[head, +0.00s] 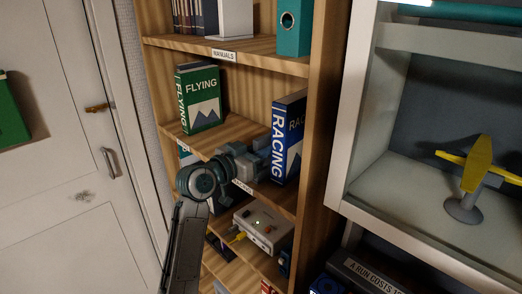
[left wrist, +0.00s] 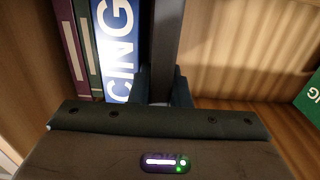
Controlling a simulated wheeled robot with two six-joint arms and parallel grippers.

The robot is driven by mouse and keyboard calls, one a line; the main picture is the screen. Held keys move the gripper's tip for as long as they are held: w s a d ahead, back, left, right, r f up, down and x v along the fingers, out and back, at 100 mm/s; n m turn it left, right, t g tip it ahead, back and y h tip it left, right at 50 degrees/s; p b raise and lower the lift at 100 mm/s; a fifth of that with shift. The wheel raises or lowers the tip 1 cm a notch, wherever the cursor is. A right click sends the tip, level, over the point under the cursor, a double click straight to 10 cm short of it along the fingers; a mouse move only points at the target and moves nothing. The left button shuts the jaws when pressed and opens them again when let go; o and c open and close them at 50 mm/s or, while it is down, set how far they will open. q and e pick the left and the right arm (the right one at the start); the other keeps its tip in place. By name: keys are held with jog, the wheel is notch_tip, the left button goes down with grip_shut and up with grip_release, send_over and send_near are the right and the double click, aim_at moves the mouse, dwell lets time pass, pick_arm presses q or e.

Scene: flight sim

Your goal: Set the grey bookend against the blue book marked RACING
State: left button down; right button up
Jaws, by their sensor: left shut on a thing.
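The blue book marked RACING (head: 288,138) stands upright on the middle shelf, towards its right end. Its spine also shows in the left wrist view (left wrist: 116,45). My left gripper (head: 264,160) is at the shelf, just left of the book. In the left wrist view, my left gripper (left wrist: 162,92) is shut on the grey bookend (left wrist: 166,40), a dark upright plate between its fingers. The plate stands close beside the book; I cannot tell whether they touch. The bookend's base is hidden. My right gripper is not in view.
A green FLYING book (head: 199,98) stands at the shelf's left end. Dark red and green spines (left wrist: 80,45) stand beyond RACING. A grey box (head: 263,229) sits on the shelf below. The wooden upright (head: 318,130) closes the right side. The shelf between FLYING and my gripper looks clear.

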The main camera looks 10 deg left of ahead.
pick_arm(q)
jog(key=c, duration=1.3)
grip_release()
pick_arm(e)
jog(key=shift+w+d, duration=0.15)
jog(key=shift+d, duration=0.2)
